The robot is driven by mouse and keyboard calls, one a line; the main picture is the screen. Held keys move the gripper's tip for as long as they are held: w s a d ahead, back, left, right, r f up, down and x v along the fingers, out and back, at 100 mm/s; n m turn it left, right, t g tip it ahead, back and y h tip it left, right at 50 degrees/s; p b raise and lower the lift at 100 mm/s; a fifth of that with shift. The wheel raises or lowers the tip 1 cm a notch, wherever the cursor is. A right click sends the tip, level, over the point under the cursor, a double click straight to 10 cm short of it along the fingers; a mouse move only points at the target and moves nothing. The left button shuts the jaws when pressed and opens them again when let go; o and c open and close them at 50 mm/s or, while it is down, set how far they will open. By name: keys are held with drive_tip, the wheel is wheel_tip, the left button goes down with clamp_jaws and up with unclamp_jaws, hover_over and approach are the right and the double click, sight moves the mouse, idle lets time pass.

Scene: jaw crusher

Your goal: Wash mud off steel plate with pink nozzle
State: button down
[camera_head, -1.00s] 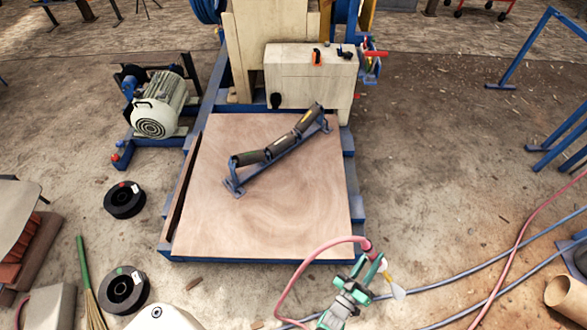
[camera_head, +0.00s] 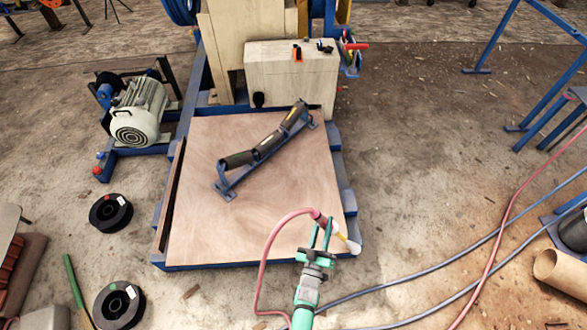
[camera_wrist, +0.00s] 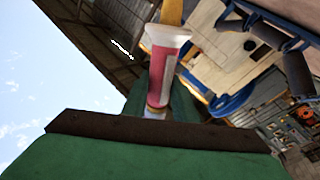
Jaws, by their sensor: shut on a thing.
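My gripper (camera_head: 320,236) is shut on the pink nozzle (camera_head: 321,217), which has a pale collar and a yellowish tip. The pink nozzle also shows upright between the green fingers in the wrist view (camera_wrist: 170,70), with a white collar and yellow end. A pink hose hangs from it. A large flat brown sheet (camera_head: 215,215) with swirling, grain-like marks lies on a blue frame; I cannot tell whether it is the steel plate or whether the marks are mud. The gripper is in front of the sheet's near right corner. No water spray shows.
A roller bracket (camera_head: 265,155) lies across the sheet. A pale box (camera_head: 290,78) stands behind it. A motor (camera_head: 140,112) and two black spools (camera_head: 111,213) are on the left. Hoses (camera_head: 440,262) cross the floor at right, near an orange pipe (camera_head: 560,272).

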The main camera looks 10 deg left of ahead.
drive_tip(key=w+a+r+m+g, duration=0.1)
drive_tip(key=w+a+r+m, duration=0.15)
drive_tip(key=w+a, duration=0.55)
drive_tip(key=w+a+r+m+g, duration=0.1)
drive_tip(key=w+a+r+m, duration=0.3)
drive_tip(key=w, duration=0.7)
drive_tip(key=shift+w+d+f+n, duration=0.55)
drive_tip(key=shift+w+d+f, duration=0.75)
drive_tip(key=shift+d, duration=3.2)
drive_tip(key=shift+s+d, duration=1.45)
drive_tip(key=shift+s, duration=3.15)
drive_tip(key=s+a, duration=0.3)
drive_tip(key=a, duration=0.6)
drive_tip(key=shift+a+r+h, duration=0.25)
drive_tip(key=shift+r+h, duration=0.05)
drive_tip(key=shift+h, duration=0.1)
